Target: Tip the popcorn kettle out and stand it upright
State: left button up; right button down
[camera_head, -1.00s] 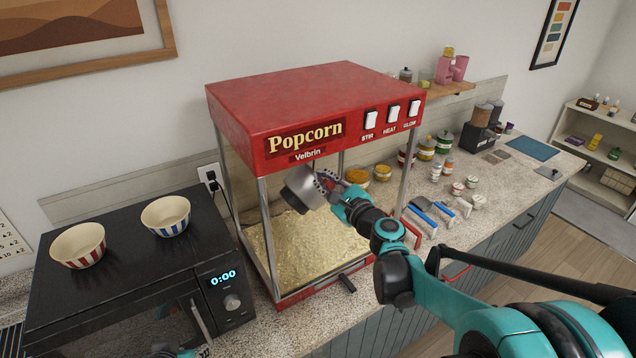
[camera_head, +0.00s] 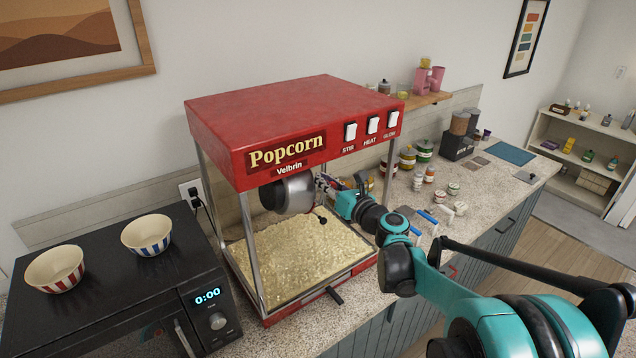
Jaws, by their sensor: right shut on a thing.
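The popcorn kettle (camera_head: 293,196) is a grey metal pot inside the glass-sided case of the red popcorn machine (camera_head: 290,115), close under its roof. Yellow popcorn (camera_head: 300,250) covers the case floor below. My left gripper is not in view.
A black microwave (camera_head: 105,290) with two striped bowls, one red (camera_head: 55,270) and one blue (camera_head: 147,236), stands at the left. Steel corner posts frame the case. Jars (camera_head: 424,152) and small tubs crowd the counter (camera_head: 480,200) to the right.

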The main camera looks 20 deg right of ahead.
jog(key=shift+w+d+f+m, duration=0.1)
jog(key=shift+d+f+m, duration=0.1)
jog(key=shift+d+m, duration=0.45)
jog(key=shift+a, duration=0.15)
jog(key=c, duration=1.5)
grip_release()
jog(key=shift+o, duration=0.2)
